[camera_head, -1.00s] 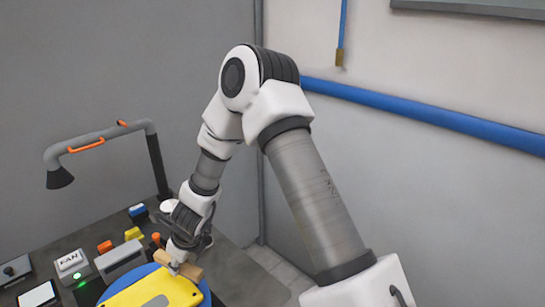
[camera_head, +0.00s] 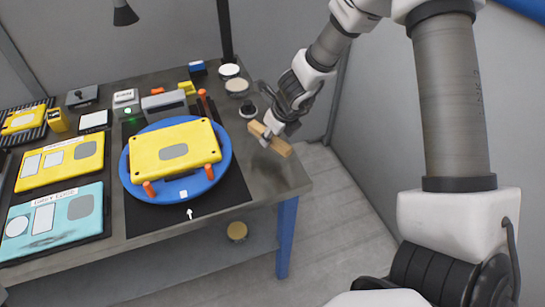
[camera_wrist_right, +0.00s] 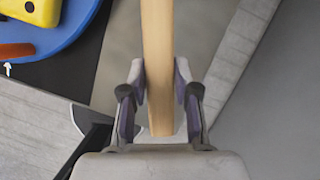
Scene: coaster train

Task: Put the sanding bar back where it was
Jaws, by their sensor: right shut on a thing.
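The sanding bar (camera_head: 278,146) is a tan, wood-coloured block. My right gripper (camera_head: 268,138) is shut on it and holds it near the right edge of the table, to the right of the blue turntable. In the right wrist view the bar (camera_wrist_right: 157,60) runs lengthwise between the two fingers of the gripper (camera_wrist_right: 160,95), its near end showing between them. I cannot tell whether the bar touches the table. My left gripper is not in view.
A yellow panel (camera_head: 195,142) lies on the blue turntable (camera_head: 225,160). Round discs (camera_head: 237,86) and a dark knob-like piece (camera_head: 248,108) stand at the back right. Yellow (camera_head: 60,163) and teal (camera_head: 55,230) panels lie at left. The table's front right corner (camera_head: 285,180) is bare.

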